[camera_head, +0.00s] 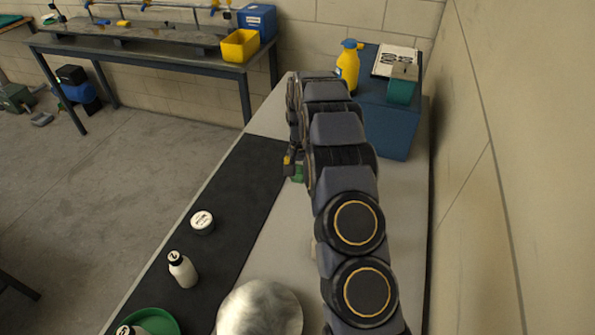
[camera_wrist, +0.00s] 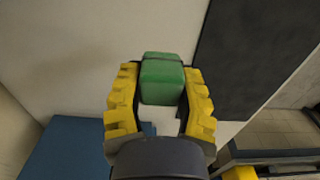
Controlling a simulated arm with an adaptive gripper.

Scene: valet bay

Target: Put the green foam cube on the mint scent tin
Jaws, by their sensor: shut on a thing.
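The green foam cube (camera_wrist: 162,82) sits between the yellow fingers of my gripper (camera_wrist: 161,74) in the wrist view. My gripper is shut on it, with the pale table top behind. In the head view only a small part of the cube (camera_head: 298,172) shows beside my arm, near the right edge of the black mat. A round dark tin with a white printed lid (camera_head: 202,219) stands on the mat, left of and nearer than my gripper. Its label is too small to read, so I cannot tell whether it is the mint scent tin.
A white bottle (camera_head: 183,269), a green dish (camera_head: 153,318) and a round metallic thing (camera_head: 260,309) are at the near end. A blue box (camera_head: 388,124) with a yellow bottle (camera_head: 348,65) stands at the far end. A wall (camera_head: 520,120) runs along the right. The black mat (camera_head: 236,190) has free room.

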